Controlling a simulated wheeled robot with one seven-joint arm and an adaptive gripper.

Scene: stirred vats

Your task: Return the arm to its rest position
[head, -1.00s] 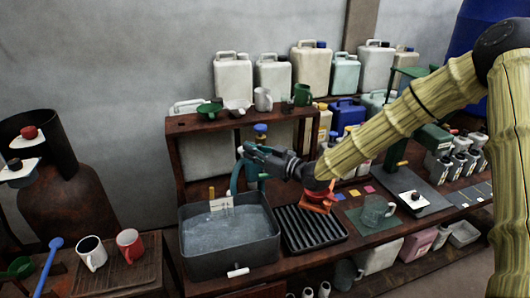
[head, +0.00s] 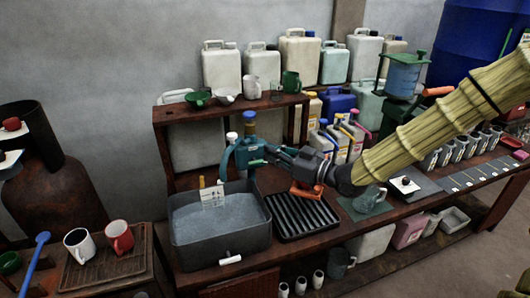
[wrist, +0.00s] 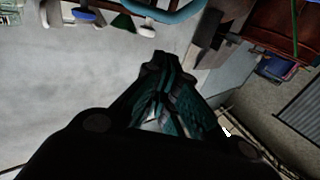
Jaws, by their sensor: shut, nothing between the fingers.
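My gripper (head: 252,160) is shut and empty. My yellow-sleeved arm reaches in from the right, and the teal fingers point left, above the back right corner of the grey vat (head: 262,236). In the wrist view my gripper (wrist: 172,62) shows dark with its fingers together. The blue-capped teal stand (head: 235,146) curves down behind the vat, close to the fingertips in the picture; I cannot tell whether they touch. A curved teal piece (wrist: 165,14) crosses the top of the wrist view, ahead of the fingers.
A black ribbed rack (head: 303,222) sits right of the vat, under my wrist. A glass jug (head: 369,200) stands further right. White and red mugs (head: 119,238) stand left. Bare wall is above.

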